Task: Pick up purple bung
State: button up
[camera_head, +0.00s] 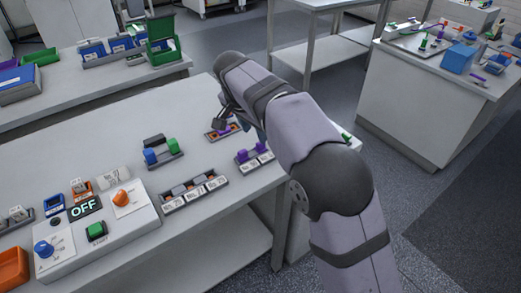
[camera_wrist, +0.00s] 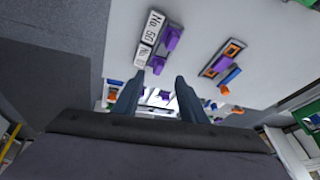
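In the wrist view, two purple pieces, the upper one (camera_wrist: 172,37) and the lower one (camera_wrist: 157,64), sit at a dark rack with white labels (camera_wrist: 150,30). In the head view they show as purple blocks (camera_head: 261,147) on the rack near the table's right edge. I cannot tell whether either is the purple bung. My gripper (camera_wrist: 156,92) is open, with its fingers apart and nothing visibly held. In the head view my gripper (camera_head: 220,120) is over the table, near a dark-and-orange holder (camera_head: 222,132) with some purple at it. My arm partly hides this area.
A labelled rack (camera_head: 194,193), a holder with blue and green pieces (camera_head: 163,153), and a control box with an OFF display (camera_head: 84,208) stand on the white table (camera_head: 110,150). Another counter (camera_head: 430,95) with several items stands at right. Table space behind the holders is clear.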

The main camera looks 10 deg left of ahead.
aim_at(261, 148)
jog(key=shift+d+p+x, duration=0.1)
jog(key=shift+p+x, duration=0.3)
jog(key=shift+x, duration=1.45)
jog(key=shift+d+p+x, duration=0.15)
jog(key=shift+p+x, duration=0.25)
jog(key=shift+x, duration=1.45)
jog(key=shift+r, duration=0.15)
grip_shut()
